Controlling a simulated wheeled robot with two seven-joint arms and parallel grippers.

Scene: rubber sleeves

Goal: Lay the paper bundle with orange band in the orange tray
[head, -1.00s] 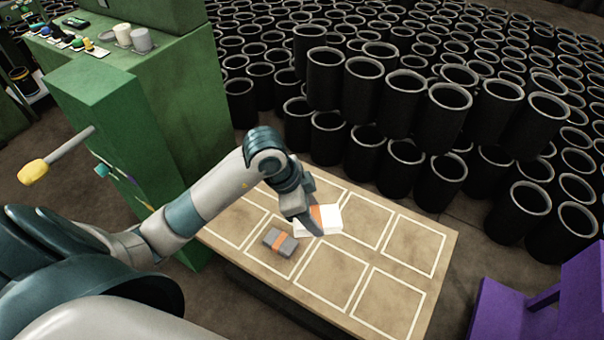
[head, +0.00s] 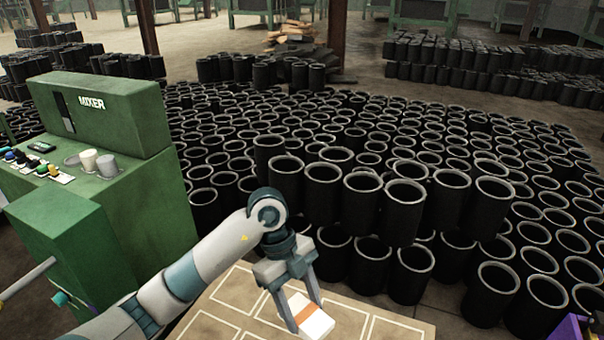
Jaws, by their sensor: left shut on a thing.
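The white paper bundle with an orange band (head: 316,323) is at the bottom centre of the head view, over the table with white outlined squares. My left gripper (head: 305,313) comes down onto it from above, with one finger on each side, and is shut on it. The fingers are near the orange band. Whether the bundle is clear of the table top is hard to tell. The orange tray is not in view. My right gripper is not in view.
The table (head: 228,297) is cut off by the bottom edge. Black sleeves with grey rims (head: 404,208) stand packed and partly stacked behind it. A green mixer machine (head: 130,205) stands at the left. A purple object (head: 540,312) shows at the bottom right.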

